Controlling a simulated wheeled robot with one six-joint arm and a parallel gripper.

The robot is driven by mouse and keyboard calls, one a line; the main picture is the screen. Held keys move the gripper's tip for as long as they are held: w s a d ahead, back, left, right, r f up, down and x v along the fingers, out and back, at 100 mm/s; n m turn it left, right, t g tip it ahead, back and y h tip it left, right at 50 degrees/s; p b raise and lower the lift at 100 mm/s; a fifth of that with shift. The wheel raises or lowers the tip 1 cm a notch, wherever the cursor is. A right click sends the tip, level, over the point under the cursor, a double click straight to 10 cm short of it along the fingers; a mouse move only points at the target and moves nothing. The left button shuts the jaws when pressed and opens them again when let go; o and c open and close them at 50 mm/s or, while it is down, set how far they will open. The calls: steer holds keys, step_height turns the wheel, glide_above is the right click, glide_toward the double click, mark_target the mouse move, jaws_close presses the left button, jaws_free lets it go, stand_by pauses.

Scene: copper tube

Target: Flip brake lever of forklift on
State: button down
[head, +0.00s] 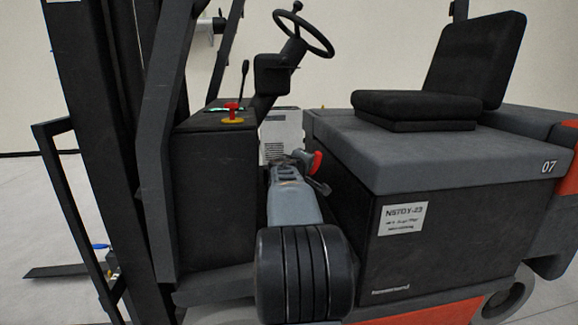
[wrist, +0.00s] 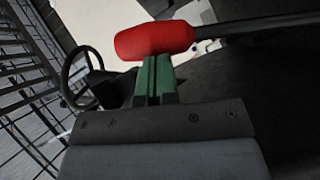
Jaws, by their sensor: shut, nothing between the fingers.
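The brake lever appears to be the red-gripped handle (wrist: 155,40) on a dark rod, which runs off to the right in the wrist view. In the head view its red grip (head: 316,161) shows beside the seat box, just right of my gripper (head: 298,160). In the wrist view my gripper (wrist: 155,78) has green fingers, closed together and empty. The fingertips reach up to the lower edge of the red grip. I cannot tell whether they touch it. The lever's lower end is hidden.
The steering wheel (head: 303,34) stands above the front console. A red knob on a yellow base (head: 233,113) and a thin black lever (head: 244,75) are on the console. The seat (head: 430,105) sits on the grey box (head: 390,150) at right. The arm occupies the gap between.

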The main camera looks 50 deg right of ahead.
steer(key=s+d+f+m+y+p, duration=0.2)
steer(key=s+d+f, duration=0.1)
steer(key=s+d, duration=0.1)
steer(key=shift+s+d, duration=0.35)
steer(key=shift+d, duration=0.35)
steer(key=shift+s+f, duration=0.1)
steer(key=shift+s, duration=0.05)
steer(key=shift+a, duration=0.1)
steer(key=v, duration=1)
steer(key=shift+r+t, duration=0.25)
steer(key=shift+t, duration=0.05)
